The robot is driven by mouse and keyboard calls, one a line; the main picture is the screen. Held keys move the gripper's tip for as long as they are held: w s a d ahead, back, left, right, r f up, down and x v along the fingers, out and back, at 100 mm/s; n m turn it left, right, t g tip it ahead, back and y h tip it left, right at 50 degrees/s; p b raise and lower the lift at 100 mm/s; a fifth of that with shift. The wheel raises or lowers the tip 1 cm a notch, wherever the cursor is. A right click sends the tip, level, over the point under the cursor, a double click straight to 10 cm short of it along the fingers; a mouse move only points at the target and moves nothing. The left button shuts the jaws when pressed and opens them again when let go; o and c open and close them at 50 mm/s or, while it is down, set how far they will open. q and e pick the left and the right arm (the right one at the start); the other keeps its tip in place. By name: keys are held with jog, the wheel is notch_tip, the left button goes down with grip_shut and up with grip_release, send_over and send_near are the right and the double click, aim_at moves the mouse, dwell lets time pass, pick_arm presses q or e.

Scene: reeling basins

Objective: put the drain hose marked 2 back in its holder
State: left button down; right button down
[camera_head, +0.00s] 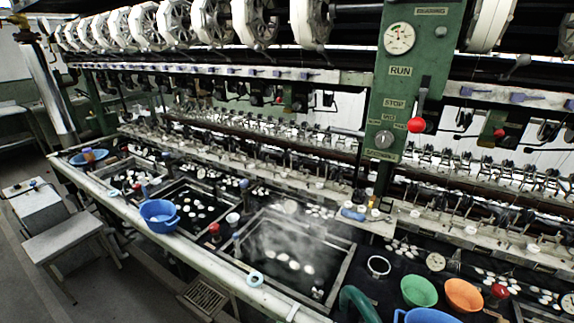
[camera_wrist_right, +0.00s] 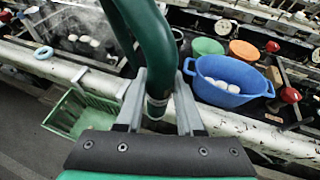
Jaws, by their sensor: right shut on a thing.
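A dark green hose (camera_wrist_right: 150,40) runs from the top of the right wrist view down between the fingers of my right gripper (camera_wrist_right: 159,103). The gripper is shut on it, near a light band on the hose. The hose's curved part (camera_head: 358,302) also shows at the bottom of the head view, in front of the steaming basin (camera_head: 343,268). I can read no number on it. A pale blue ring (camera_head: 256,280) sits on the front rail; I cannot tell whether it is a hose holder. My left gripper is not in view.
A blue tub (camera_wrist_right: 228,68) with white cocoons stands right of the hose, with green (camera_head: 419,291) and orange (camera_head: 464,295) bowls nearby. A green crate (camera_wrist_right: 82,113) is below the white rail (camera_head: 190,249). A blue bowl (camera_head: 159,216) stands on the bench farther left.

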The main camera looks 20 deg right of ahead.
jog(key=a+r+n+t+y, duration=0.1)
jog(key=a+n+t+y, duration=0.15)
jog(key=a, duration=0.55)
jog(key=s+r+p, duration=0.2)
jog(key=r+p, duration=1.1)
jog(key=s+r+p, duration=0.2)
jog(key=r+p, duration=1.2)
jog(key=shift+d+g+y, duration=0.2)
jog(key=shift+g+y, duration=0.15)
jog(key=shift+g, duration=0.1)
jog(key=shift+n, duration=0.25)
